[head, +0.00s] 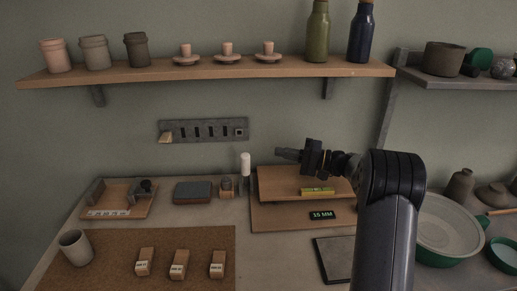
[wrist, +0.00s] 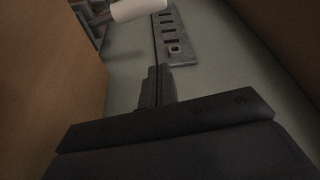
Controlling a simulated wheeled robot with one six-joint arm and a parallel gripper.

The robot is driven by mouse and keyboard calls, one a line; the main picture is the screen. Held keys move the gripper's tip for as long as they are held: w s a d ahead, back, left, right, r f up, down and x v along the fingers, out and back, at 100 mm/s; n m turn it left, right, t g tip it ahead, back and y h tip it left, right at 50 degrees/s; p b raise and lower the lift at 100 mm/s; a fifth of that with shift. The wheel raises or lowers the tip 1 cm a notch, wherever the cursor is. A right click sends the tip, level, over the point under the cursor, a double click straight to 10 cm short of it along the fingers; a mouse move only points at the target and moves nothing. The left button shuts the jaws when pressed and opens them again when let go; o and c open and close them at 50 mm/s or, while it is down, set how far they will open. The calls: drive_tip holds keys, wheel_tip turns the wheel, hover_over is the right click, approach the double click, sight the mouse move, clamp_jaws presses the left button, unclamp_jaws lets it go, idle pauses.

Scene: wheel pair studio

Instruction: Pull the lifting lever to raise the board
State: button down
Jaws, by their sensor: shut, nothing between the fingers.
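The lifting lever (head: 245,161), with a white cylindrical grip, stands upright at the left edge of the board. Its white grip also shows at the top of the wrist view (wrist: 138,8). The wooden board (head: 284,184) sits above a lower wooden base (head: 277,219), with a gap between them. A yellow-green level (head: 318,191) lies on the board, and a display (head: 322,215) below reads 35 MM. My gripper (head: 278,153) is shut and empty above the back of the board, pointing left, to the right of the lever and apart from it. Its closed fingers show in the wrist view (wrist: 158,82).
A slotted grey wall strip (head: 205,130) is behind. A grey box (head: 193,192) and a wooden tray (head: 118,210) stand left of the lever. A cork mat (head: 120,250) with labelled blocks lies in front. A green-rimmed bowl (head: 446,230) is at right. A shelf (head: 210,72) runs above.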

sight(248, 164)
drive_tip(key=s+a+p, duration=0.1)
drive_tip(key=a, duration=0.8)
drive_tip(key=shift+a, duration=0.15)
drive_tip(key=shift+f, duration=0.1)
drive_tip(key=s+b, duration=0.1)
drive_tip(key=b, duration=0.2)
drive_tip(key=s+n+b, duration=0.1)
drive_tip(key=b, duration=0.1)
drive_tip(key=s+b, duration=0.1)
drive_tip(key=b, duration=0.2)
drive_tip(key=shift+s+f+b, duration=0.3)
drive_tip(key=shift+f+b, duration=0.05)
drive_tip(key=shift+r, duration=0.1)
